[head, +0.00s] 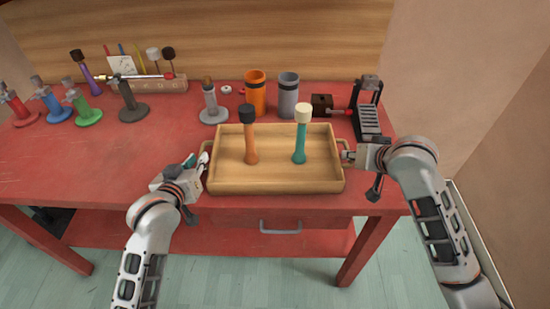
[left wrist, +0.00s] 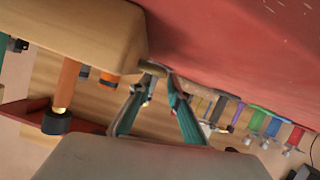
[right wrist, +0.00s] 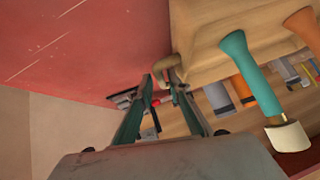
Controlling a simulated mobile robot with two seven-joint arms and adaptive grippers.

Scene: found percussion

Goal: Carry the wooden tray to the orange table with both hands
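The wooden tray (head: 275,187) rests level on the red workbench near its front edge. An orange-handled mallet with a dark head (head: 250,140) and a teal-handled mallet with a cream head (head: 300,140) stand upright in it. My left gripper (head: 198,160) is at the tray's left handle; in the left wrist view its fingertips (left wrist: 157,82) are apart, close to the handle (left wrist: 153,68). My right gripper (head: 348,156) is at the right handle; in the right wrist view its fingertips (right wrist: 161,80) are apart beside the handle (right wrist: 167,64). Firm contact cannot be told.
The red workbench (head: 90,165) has clear room left of the tray. Behind it stand an orange cup (head: 256,90), a grey cup (head: 288,92) and a grey stand (head: 210,104). A black device (head: 368,110) is at the right. Coloured stands line the left. No orange table shows.

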